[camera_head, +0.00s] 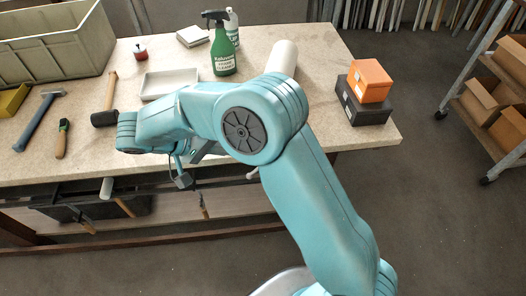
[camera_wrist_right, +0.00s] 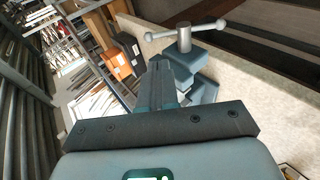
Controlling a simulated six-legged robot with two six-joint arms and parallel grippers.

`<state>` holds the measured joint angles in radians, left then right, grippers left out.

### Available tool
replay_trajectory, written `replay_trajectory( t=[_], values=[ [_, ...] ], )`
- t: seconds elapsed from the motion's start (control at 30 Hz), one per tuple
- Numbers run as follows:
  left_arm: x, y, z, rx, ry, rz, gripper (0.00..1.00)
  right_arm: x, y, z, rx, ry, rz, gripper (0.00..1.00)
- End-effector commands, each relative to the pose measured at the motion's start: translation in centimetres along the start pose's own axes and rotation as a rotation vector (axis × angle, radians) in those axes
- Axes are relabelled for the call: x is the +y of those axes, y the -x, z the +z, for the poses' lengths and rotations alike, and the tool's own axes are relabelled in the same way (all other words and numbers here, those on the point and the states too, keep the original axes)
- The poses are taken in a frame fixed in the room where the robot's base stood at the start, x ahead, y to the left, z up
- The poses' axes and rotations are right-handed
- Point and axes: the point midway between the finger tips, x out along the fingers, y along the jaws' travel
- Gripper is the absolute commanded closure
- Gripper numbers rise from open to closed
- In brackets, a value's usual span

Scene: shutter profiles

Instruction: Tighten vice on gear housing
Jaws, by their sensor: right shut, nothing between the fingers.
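The blue-grey vice (camera_wrist_right: 186,68) shows in the right wrist view, just right of my right gripper (camera_wrist_right: 160,66). Its silver screw and T-handle bar (camera_wrist_right: 183,34) with round ends point up in that picture, and the bar is clear of the fingers. My right gripper's dark fingers are together and hold nothing. I cannot tell whether they touch the vice body. In the head view my teal right arm reaches left over the bench and hides most of the vice. I cannot make out the gear housing in either view. My left gripper is not in view.
On the bench (camera_head: 330,140) stand a grey crate (camera_head: 50,57), a green spray bottle (camera_head: 222,52), a white tray (camera_head: 170,84), and an orange box (camera_head: 370,80) on a black box (camera_head: 364,107). A mallet (camera_head: 105,117) and hammer (camera_head: 38,125) lie left. A trolley (camera_head: 485,125) stands right.

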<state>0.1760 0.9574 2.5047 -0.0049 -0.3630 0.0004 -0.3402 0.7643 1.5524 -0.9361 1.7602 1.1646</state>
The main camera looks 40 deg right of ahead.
Motion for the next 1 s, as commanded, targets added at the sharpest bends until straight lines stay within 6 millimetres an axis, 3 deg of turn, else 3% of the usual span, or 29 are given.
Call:
replay_trajectory(
  t=[0.3,0.5,0.7,1.0],
  values=[
    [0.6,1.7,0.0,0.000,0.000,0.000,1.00,0.2,-6.9,0.1,-0.006,0.005,0.001,1.00],
    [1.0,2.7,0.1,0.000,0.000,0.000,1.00,0.2,-10.1,0.1,-0.005,0.005,0.000,1.00],
    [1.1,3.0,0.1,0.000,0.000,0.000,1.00,0.0,-11.5,0.1,-0.003,0.004,-0.001,1.00],
    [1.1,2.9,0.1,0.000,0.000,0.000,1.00,-0.1,-11.6,0.1,-0.002,0.004,-0.002,1.00]
  ],
)
